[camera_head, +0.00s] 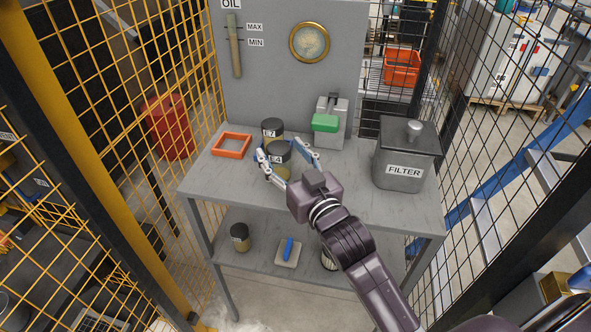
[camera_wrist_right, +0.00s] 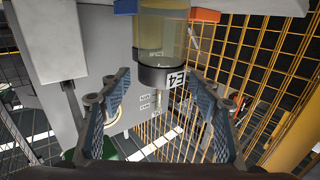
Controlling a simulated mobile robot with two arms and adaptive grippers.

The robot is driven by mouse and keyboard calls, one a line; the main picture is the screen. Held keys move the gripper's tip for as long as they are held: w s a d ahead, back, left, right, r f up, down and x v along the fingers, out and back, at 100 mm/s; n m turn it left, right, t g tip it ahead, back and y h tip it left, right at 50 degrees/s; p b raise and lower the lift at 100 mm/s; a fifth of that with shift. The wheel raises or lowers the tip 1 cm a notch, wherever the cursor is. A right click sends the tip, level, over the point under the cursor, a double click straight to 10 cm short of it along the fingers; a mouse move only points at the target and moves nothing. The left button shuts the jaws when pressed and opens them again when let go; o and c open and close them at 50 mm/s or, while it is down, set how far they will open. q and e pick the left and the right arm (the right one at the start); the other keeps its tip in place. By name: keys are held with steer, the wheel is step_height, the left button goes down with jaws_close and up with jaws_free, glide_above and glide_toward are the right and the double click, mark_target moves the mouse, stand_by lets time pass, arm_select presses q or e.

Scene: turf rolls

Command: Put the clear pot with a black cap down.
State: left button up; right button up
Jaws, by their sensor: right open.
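A clear pot with a black cap (camera_head: 279,150), its label ending in 4, stands upright on the grey table (camera_head: 345,195). My right gripper (camera_head: 278,147) is open, with one finger on each side of this pot. In the right wrist view the pot (camera_wrist_right: 161,35) shows upside down, with E4 on its cap, between and beyond the spread fingers (camera_wrist_right: 158,76). Gaps show between cap and fingers there. A second black-capped pot (camera_head: 272,126), its label showing a 7, stands just behind and is partly hidden. My left gripper is not in view.
An orange square frame (camera_head: 232,145) lies left of the pots. A grey machine with a green part (camera_head: 325,123) stands behind right, and a FILTER bin (camera_head: 404,160) at the right. Another capped pot (camera_head: 240,238) and a blue-handled tool (camera_head: 288,250) are on the lower shelf.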

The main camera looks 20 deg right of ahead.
steer(key=s, duration=0.6)
steer(key=s+b, duration=0.1)
steer(key=s, duration=0.2)
steer(key=shift+s+d, duration=0.4)
